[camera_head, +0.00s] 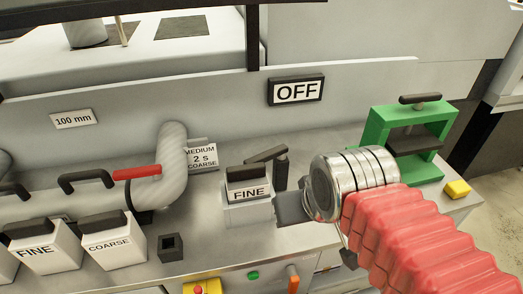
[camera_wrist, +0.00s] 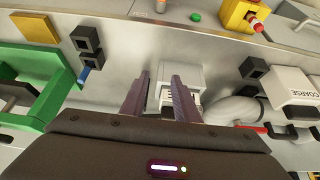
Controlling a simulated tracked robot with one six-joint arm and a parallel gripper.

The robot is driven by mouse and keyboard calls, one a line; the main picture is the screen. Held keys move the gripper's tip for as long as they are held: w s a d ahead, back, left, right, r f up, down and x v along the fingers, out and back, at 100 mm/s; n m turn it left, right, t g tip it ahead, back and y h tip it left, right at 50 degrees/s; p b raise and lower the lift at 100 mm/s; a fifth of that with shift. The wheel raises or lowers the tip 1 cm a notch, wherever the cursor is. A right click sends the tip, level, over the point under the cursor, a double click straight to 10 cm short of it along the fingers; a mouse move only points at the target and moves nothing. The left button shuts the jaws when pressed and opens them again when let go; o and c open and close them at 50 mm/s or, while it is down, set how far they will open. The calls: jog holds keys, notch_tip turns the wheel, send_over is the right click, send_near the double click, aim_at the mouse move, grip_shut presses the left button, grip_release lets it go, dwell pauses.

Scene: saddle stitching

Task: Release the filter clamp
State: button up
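A white filter block labelled FINE (camera_head: 248,200) with a black top sits in a grey holder on the bench. A black lever (camera_head: 267,154) on a short dark post stands just behind its right side; it looks like the filter clamp, and its lower part is partly hidden. In the wrist view a pale grey block (camera_wrist: 182,72), apparently this filter and holder, lies beyond my fingers.
A green frame (camera_head: 375,130) with a T-handle stands right, beside a yellow block (camera_head: 457,189). A grey pipe (camera_head: 170,180) with a red handle (camera_head: 137,172) runs left. A COARSE block (camera_head: 115,247) and black socket (camera_head: 170,247) stand in front. An OFF sign (camera_head: 296,91) hangs behind.

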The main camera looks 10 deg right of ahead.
notch_tip(320, 180, up, 6)
jog(key=f+m+g, duration=0.1)
jog(key=m+g, duration=0.4)
jog(key=m, duration=0.9)
send_over(261, 156)
jog(key=shift+s+r, duration=0.25)
jog(key=shift+s, duration=0.05)
jog(key=shift+w+g, duration=0.3)
jog(key=shift+f, duration=0.2)
jog(key=shift+f, duration=3.6)
grip_shut()
